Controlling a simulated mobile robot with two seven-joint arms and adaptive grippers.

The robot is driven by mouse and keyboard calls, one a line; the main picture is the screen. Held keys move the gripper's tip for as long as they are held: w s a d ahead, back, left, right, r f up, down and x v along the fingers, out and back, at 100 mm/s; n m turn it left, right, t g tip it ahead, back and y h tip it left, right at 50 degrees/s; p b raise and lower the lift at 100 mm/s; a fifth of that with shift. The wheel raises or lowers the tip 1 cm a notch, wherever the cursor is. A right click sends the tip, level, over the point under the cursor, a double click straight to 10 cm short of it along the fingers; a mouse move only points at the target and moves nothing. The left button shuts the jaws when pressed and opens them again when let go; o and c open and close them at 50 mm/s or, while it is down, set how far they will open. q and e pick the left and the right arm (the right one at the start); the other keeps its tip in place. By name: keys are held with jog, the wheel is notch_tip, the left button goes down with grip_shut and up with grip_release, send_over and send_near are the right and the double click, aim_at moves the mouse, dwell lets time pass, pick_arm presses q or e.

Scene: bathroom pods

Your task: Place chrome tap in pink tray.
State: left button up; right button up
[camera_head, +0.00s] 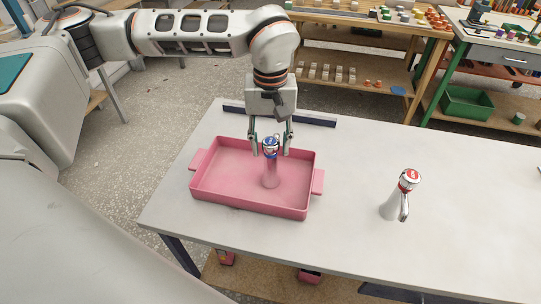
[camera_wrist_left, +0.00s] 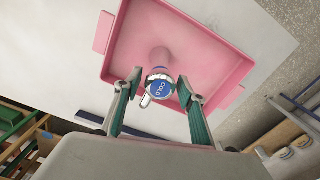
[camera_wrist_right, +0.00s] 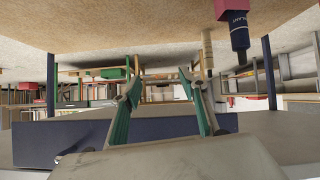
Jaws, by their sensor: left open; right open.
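A chrome tap with a blue cap (camera_head: 270,172) stands upright inside the pink tray (camera_head: 234,204), right of the tray's middle. In the left wrist view the cap of this tap (camera_wrist_left: 162,84) reads COLD. My left gripper (camera_head: 270,151) is over the tray, its open fingers on either side of the tap's top. In the left wrist view gaps show between the fingers (camera_wrist_left: 154,88) and the tap. A second chrome tap with a red cap (camera_head: 393,207) stands on the table to the right. My right gripper (camera_wrist_right: 160,78) is open and empty, outside the head view.
The pale table (camera_head: 345,235) is clear between the tray and the red-capped tap. A dark bar (camera_head: 308,119) lies along its far edge. Shelves with small parts (camera_head: 345,70) and a green bin (camera_head: 467,103) stand behind. A dark bottle (camera_wrist_right: 238,32) shows in the right wrist view.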

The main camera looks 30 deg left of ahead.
pick_arm(q)
notch_tip(320, 180, up, 7)
jog(key=shift+f, duration=0.1)
dwell(0.7)
